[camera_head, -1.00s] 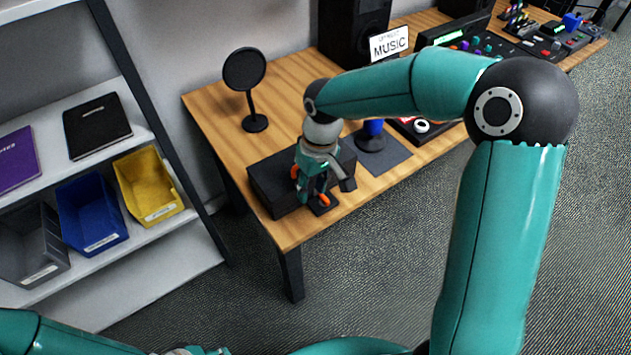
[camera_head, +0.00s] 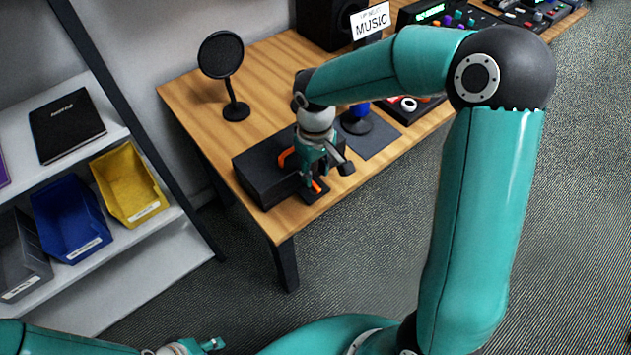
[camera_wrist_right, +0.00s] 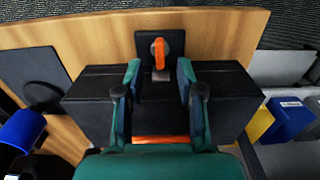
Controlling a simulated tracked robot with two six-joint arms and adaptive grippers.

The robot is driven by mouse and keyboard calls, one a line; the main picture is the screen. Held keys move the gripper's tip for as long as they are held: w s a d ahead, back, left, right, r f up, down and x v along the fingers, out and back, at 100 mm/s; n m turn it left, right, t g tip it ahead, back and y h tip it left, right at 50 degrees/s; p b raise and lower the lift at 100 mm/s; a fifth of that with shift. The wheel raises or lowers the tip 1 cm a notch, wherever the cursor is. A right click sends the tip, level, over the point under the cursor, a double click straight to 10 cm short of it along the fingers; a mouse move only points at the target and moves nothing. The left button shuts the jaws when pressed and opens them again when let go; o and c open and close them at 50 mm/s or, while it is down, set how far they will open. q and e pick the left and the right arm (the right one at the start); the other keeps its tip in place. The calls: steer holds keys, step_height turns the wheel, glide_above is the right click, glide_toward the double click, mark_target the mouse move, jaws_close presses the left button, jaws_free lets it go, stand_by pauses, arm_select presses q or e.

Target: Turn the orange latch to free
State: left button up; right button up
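The orange latch (camera_wrist_right: 160,53) is a small bar on a dark plate (camera_wrist_right: 140,42) with a grey metal piece, against the black box's edge. It shows in the head view (camera_head: 317,187) at the front of the black box (camera_head: 262,172), low by my right gripper (camera_head: 320,171). In the wrist view my right gripper (camera_wrist_right: 158,76) is open and empty, its fingers over the box and the latch just beyond and between the tips. A second orange bar (camera_wrist_right: 160,139) lies nearer the gripper's base. My left gripper (camera_head: 205,345) is partly in view at the bottom edge, its opening unclear.
The wooden table (camera_head: 188,100) carries a round black pop filter (camera_head: 221,55) and a blue-topped stand on a dark mat (camera_head: 372,143) beside the box. A shelf with yellow (camera_head: 130,185) and blue bins (camera_head: 70,220) stands at left.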

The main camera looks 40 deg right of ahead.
mark_target(315, 185)
steer(key=shift+f, duration=2.2)
jaws_close()
